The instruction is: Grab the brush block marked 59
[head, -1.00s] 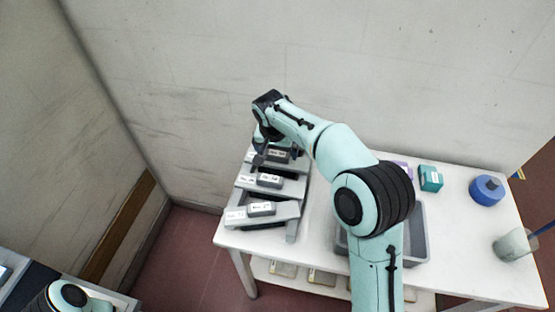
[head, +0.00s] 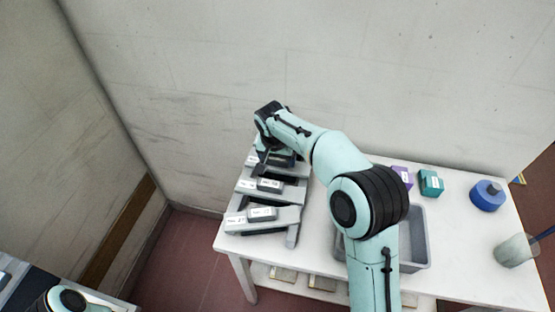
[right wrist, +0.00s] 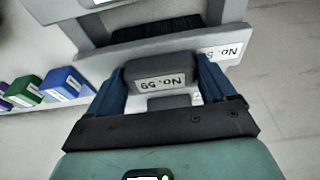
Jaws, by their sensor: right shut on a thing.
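The brush block marked 59 (right wrist: 160,74) is dark grey with a white label that reads upside down in the right wrist view. My right gripper (right wrist: 163,84) has its two blue fingers on either side of this block and is shut on it. In the head view my right gripper (head: 264,156) is at the far end of the stepped grey rack (head: 288,217), and it mostly hides the block there. My left gripper is out of view; only part of my left arm shows at the lower left.
Two other labelled grey blocks (head: 270,185) (head: 262,213) sit on the nearer rack steps. A grey tray (head: 421,240), a purple box (head: 403,174), a teal box (head: 431,183), a blue round container (head: 487,195) and a cup (head: 514,250) stand on the white table (head: 465,265). A wall is behind.

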